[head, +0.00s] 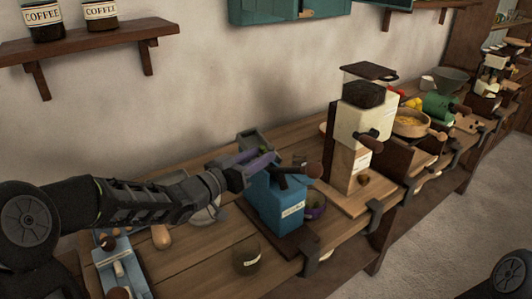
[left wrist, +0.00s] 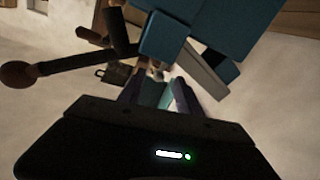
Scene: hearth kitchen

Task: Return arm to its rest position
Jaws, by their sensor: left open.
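My left arm reaches in from the left in the head view. My left gripper (head: 262,160) is open beside the top of a blue grinder-like device (head: 282,207) with a label on its front and a dark crank ending in a brown knob (head: 314,170). In the left wrist view, the fingers (left wrist: 160,92) point toward the blue device (left wrist: 215,30), with its dark crank and brown knob (left wrist: 18,75) to the left. I see nothing clearly held between the fingers. Whether the gripper touches the device is unclear. My right gripper is out of view.
A cream grinder (head: 362,122) stands right of the blue device on the wooden counter (head: 190,262). A dark jar (head: 247,258) stands near the front edge. A shelf (head: 90,40) holds coffee jars above.

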